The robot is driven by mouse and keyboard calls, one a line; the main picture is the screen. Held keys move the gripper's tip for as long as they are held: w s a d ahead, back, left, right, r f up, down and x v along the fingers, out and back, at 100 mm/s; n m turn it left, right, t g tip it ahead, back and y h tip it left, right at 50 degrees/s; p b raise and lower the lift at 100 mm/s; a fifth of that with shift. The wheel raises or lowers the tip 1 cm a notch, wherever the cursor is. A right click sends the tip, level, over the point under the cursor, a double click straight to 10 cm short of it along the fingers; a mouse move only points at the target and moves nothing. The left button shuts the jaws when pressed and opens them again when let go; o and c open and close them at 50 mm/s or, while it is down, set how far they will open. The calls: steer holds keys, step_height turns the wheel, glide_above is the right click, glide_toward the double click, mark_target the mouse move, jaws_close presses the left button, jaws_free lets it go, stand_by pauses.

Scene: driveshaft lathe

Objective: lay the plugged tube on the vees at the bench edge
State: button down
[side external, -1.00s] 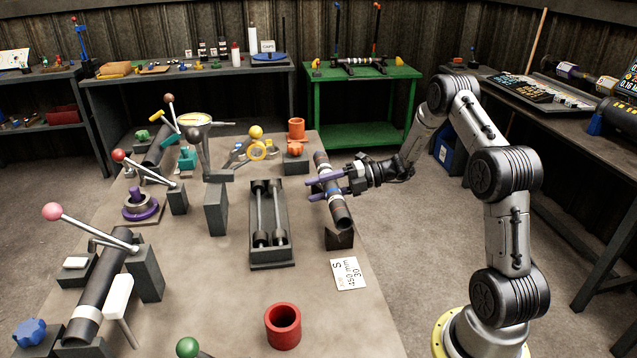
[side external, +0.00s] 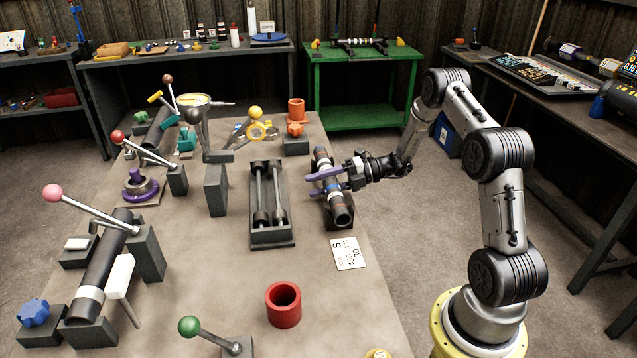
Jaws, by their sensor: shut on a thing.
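The dark tube (side external: 341,211), with paler bands, lies lengthwise along the right edge of the bench. My gripper (side external: 324,183) reaches in from the right, and its purple fingers are shut on the tube near its middle. The near vee block (side external: 329,219) is mostly hidden under the tube's near end. The tube is down at the vee, but I cannot tell whether it bears fully on it. The far vee and the plug cannot be made out clearly.
A dark tray (side external: 272,243) with two rods stands just left of the tube. A white card (side external: 348,254) lies in front of it, and a red cup (side external: 283,304) stands nearer. An orange part (side external: 296,110) on a block is behind. Lever clamps fill the left side.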

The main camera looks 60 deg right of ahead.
steer(key=shift+r, duration=0.1)
steer(key=shift+c, duration=1.4)
jaws_free()
steer(key=shift+s, duration=0.1)
steer(key=v, duration=1.3)
steer(key=shift+s+d+r, duration=0.1)
steer(key=shift+s+d, duration=0.1)
steer(key=shift+d, duration=0.1)
